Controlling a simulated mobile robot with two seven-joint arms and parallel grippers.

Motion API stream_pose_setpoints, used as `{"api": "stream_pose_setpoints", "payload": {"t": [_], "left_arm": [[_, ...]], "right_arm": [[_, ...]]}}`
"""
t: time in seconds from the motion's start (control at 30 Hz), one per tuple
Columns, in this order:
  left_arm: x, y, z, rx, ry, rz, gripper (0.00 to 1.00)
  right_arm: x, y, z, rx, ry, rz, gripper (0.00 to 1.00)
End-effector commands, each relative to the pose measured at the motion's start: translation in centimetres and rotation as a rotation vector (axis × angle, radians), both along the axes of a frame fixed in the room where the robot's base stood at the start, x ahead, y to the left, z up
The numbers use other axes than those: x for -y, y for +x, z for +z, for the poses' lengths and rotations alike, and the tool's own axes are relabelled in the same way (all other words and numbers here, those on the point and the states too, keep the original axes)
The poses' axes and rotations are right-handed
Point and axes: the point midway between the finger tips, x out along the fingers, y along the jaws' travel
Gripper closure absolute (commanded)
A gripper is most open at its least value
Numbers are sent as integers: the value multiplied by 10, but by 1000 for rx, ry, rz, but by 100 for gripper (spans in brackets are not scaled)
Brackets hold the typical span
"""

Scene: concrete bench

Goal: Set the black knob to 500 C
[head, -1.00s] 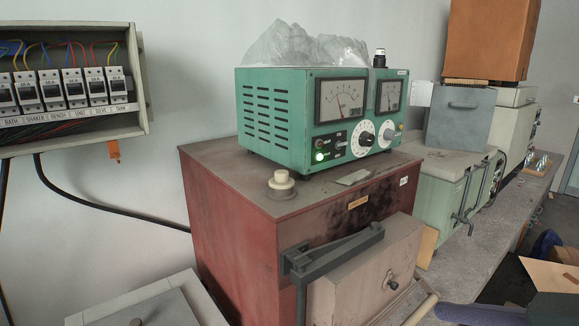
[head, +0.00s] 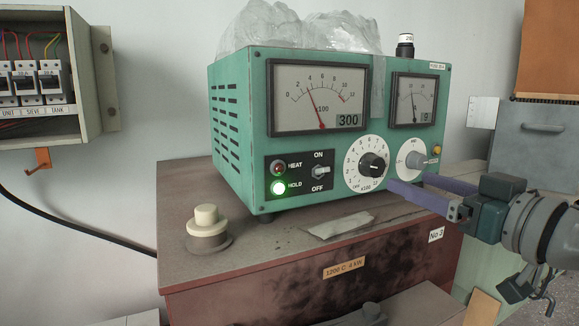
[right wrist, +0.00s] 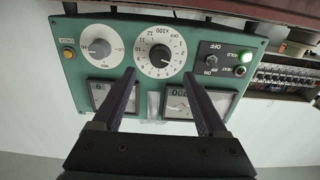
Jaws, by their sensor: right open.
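The black knob (head: 372,165) sits in the middle of a white numbered dial (head: 353,178) on the front of a green control box (head: 236,172). The dial is marked x100; I cannot read surely where the knob points. My right gripper (head: 405,179) is open and empty, just right of and in front of the knob, with no clear contact. In the right wrist view the picture is upside down, and the knob (right wrist: 160,57) shows beyond and between the two fingertips (right wrist: 159,74). My left gripper is not in view.
A large meter (head: 320,98) has a 300 readout, and the HOLD lamp (head: 278,187) glows green. Beside the dial are an ON/OFF switch (head: 321,172) and a grey knob (head: 415,160). A cream button-like fitting (head: 207,222) and a flat scrap (head: 338,226) lie on the furnace top (head: 260,262).

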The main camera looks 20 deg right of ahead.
Motion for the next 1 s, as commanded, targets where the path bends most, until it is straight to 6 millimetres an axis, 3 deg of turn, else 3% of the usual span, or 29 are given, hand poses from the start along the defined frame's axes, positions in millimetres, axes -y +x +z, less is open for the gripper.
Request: {"api": "stream_pose_setpoints", "payload": {"t": [0.2,0.43,0.87,1.0], "left_arm": [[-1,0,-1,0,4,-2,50],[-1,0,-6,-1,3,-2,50],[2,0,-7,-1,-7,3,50],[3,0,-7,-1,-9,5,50]], "right_arm": [[-3,38,1,4,2,-1,24],[-6,66,-1,1,1,1,24],[-7,76,0,-1,0,2,24],[-7,76,0,-1,0,2,37]]}}
